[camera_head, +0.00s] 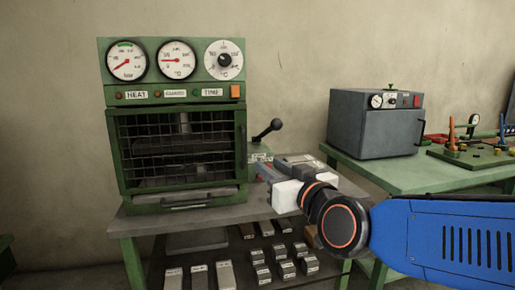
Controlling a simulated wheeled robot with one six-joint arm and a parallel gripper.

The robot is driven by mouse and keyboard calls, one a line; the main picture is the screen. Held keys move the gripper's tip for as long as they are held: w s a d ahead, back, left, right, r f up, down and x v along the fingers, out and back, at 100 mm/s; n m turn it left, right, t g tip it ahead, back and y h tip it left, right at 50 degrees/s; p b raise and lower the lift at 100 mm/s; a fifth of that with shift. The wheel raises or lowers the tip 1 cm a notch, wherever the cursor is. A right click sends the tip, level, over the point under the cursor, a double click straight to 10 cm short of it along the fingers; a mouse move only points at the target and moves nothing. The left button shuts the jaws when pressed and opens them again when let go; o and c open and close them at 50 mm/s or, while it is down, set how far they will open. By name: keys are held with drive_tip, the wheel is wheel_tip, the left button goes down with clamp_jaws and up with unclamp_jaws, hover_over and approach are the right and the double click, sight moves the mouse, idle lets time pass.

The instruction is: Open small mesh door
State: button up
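The small mesh door (170,150) is a black wire grid in the front of a green machine on the table. It appears shut, with dark shelves showing behind the grid. A dark vertical bar, possibly its handle, runs along its right edge. My gripper (264,178) is to the right of the door, low beside the machine's right side, at the end of my blue arm. It looks apart from the door. The fingers are small and partly merge with the things behind them, so I cannot tell whether they are open or shut.
The machine carries gauges (177,60) and a dial above the door, and a black bar handle (187,203) below it. A black-knobbed lever (267,130) sticks out at its right. A grey oven (375,123) stands on a green table at right. Metal blocks lie on the lower shelf.

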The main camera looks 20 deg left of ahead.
sight(245, 148)
drive_tip(key=x, duration=1.7)
drive_tip(key=shift+w+a, duration=0.1)
clamp_jaws()
